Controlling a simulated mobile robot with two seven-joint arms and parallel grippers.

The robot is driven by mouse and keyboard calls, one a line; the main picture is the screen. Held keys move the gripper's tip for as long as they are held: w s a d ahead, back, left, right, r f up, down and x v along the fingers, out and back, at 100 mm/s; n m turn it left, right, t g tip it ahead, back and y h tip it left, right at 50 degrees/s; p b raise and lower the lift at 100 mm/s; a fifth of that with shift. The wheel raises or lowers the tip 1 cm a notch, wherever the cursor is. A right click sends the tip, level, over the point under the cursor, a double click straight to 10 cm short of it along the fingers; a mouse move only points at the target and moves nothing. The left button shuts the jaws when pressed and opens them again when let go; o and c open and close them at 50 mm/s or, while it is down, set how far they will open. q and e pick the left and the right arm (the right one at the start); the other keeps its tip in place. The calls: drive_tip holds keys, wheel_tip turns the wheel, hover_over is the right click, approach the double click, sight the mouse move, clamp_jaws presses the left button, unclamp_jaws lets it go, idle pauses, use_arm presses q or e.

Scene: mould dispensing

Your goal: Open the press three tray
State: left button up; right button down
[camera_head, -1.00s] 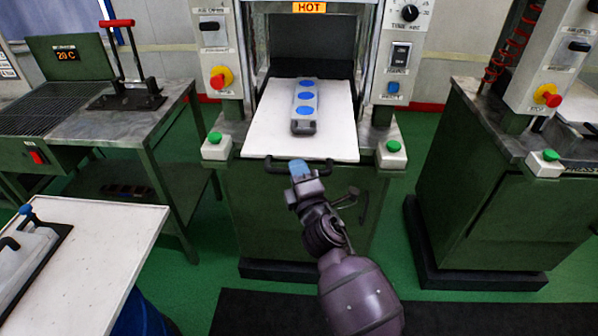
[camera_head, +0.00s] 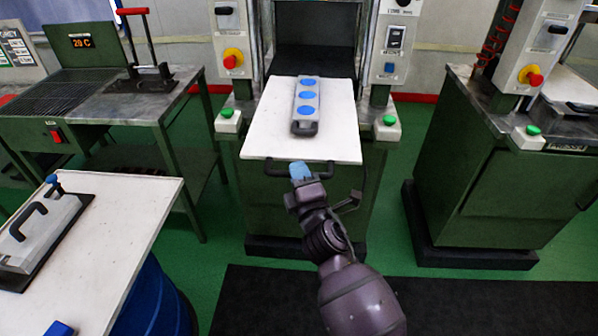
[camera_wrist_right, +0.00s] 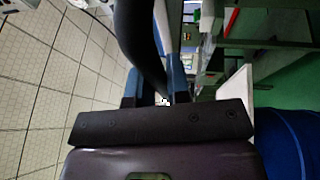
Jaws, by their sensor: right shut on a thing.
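The white press tray (camera_head: 262,138) sticks out of the front of the middle press. A grey mould with three blue discs (camera_head: 306,104) lies on it. The tray has a dark bar handle (camera_head: 327,172) along its front edge. My right gripper (camera_head: 300,171) is at this handle with its blue fingertips, shut on it. In the right wrist view the dark handle (camera_wrist_right: 140,42) runs between the blue fingers (camera_wrist_right: 157,87). My left gripper is not in view.
Green buttons (camera_head: 227,113) and (camera_head: 389,120) flank the tray. A white table (camera_head: 135,215) with a grey mould (camera_head: 42,232) stands at left. Another green press (camera_head: 465,165) stands at right. The floor in front is clear, with a dark mat (camera_head: 420,305).

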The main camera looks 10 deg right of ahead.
drive_tip(key=shift+s, duration=0.1)
idle(0.3)
drive_tip(key=c, duration=1.1)
unclamp_jaws()
drive_tip(key=shift+s, duration=0.1)
drive_tip(key=b+v, duration=0.1)
drive_tip(key=v, duration=0.9)
drive_tip(key=shift+s, duration=0.3)
drive_tip(key=shift+f, duration=0.1)
